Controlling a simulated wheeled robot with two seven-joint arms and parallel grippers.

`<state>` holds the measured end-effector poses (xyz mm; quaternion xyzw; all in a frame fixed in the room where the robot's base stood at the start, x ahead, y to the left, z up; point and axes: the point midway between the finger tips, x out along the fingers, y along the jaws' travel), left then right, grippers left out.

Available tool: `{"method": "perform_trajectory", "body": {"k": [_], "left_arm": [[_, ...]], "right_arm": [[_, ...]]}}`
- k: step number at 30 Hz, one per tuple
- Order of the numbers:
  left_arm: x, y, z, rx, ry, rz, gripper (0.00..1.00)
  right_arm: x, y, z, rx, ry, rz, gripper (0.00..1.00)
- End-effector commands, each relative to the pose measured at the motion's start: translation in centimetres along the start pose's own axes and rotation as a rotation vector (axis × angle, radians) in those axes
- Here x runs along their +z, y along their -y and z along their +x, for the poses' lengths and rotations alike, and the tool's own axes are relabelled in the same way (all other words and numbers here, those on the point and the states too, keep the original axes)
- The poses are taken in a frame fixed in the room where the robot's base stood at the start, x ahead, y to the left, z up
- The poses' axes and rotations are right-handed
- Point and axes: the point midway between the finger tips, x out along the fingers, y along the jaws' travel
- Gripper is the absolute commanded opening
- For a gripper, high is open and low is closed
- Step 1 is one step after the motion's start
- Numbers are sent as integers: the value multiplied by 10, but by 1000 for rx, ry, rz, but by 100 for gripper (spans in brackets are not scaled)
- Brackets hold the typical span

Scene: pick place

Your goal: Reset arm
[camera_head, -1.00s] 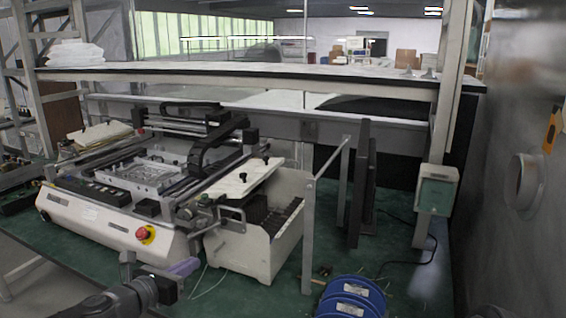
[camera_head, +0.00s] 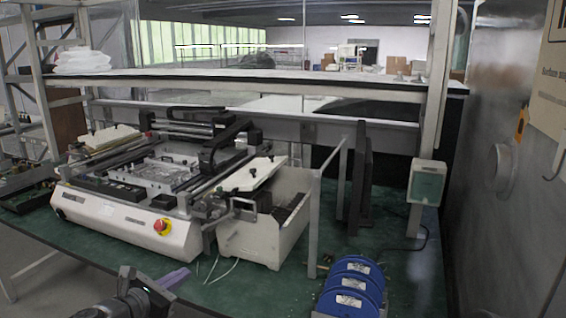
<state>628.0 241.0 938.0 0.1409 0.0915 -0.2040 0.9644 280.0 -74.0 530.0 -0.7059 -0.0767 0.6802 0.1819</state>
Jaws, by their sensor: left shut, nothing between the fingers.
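My left gripper (camera_head: 163,284) shows at the bottom left of the head view, low over the front edge of the green table (camera_head: 262,290). It is dark with a purple fingertip part pointing right. It is shut and empty, apart from the machine. My left arm comes in from the bottom edge. My right gripper is not in the view.
A white machine (camera_head: 120,228) with a red stop button (camera_head: 160,226) stands behind the gripper. A white bin (camera_head: 262,240) is to its right. Blue spools (camera_head: 350,290) lie at the front right. A grey post (camera_head: 314,215) and a shelf (camera_head: 250,85) stand behind.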

Motion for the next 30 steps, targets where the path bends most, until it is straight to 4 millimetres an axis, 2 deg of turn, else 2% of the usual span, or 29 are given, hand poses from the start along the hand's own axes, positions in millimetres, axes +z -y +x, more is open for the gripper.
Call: {"method": "perform_trajectory", "body": {"k": [5, 8, 11, 13, 14, 17, 18, 20, 21, 23, 24, 27, 30], "left_arm": [[-50, 10, 0, -12, -80, 235, 0], [-83, 29, 3, -56, -129, 385, 0], [-120, 61, 6, -135, -172, 552, 0], [-148, 94, 7, -217, -195, 686, 0], [-161, 110, 6, -260, -202, 750, 0], [-204, 176, -3, -439, -198, 984, 0], [-222, 204, -11, -518, -188, 1078, 0], [-246, 244, -27, -644, -160, 1216, 0], [-262, 270, -42, -731, -133, 1306, 0], [-285, 305, -68, -871, -85, 1437, 0], [-299, 325, -88, -965, -51, 1518, 0], [-327, 354, -135, -1161, 8, 1655, 0], [-342, 363, -165, -1293, 32, 1730, 0]], "right_arm": [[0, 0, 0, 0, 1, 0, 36], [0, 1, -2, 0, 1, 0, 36], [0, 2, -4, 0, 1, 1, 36], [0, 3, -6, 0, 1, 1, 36], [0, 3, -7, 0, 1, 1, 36], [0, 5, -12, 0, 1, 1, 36], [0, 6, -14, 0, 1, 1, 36], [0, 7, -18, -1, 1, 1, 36], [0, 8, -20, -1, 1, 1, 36], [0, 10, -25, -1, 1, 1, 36], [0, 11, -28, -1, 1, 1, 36], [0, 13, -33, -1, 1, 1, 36], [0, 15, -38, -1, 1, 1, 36]]}}
